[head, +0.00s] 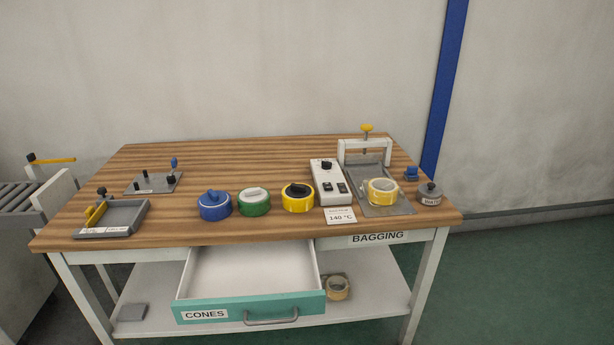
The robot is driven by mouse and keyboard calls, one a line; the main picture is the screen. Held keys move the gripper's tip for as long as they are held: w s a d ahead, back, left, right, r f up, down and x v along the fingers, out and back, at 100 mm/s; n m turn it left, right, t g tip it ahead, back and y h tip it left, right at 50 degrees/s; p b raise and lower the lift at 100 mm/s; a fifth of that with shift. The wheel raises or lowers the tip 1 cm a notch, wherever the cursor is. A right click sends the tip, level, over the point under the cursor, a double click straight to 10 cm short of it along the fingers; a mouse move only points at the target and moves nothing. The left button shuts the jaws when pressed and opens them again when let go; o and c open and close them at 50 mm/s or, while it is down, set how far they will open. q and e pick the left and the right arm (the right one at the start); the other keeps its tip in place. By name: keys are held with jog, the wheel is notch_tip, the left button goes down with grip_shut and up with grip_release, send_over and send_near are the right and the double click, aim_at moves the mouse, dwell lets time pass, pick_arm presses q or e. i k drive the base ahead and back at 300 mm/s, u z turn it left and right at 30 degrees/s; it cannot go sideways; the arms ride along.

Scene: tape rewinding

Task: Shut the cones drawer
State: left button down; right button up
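The cones drawer (251,306) has a teal front with a white "CONES" label and a grey bar handle (270,319). It is pulled out from under the front edge of the wooden bench (260,165). Its white inside looks empty in the part that shows. Neither of my grippers is in the head view, so nothing is touching the drawer there.
On the bench stand blue (215,207), green (253,203) and yellow (298,199) tape rolls, a white control box (328,182) and a press (365,150) with a yellow roll. A lower shelf (365,296) holds another roll (338,288). Floor at right is clear.

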aim_at(244, 283)
jog(key=k, duration=0.5)
jog(key=z, duration=1.25)
jog(key=i, duration=0.85)
jog(key=u, duration=1.7)
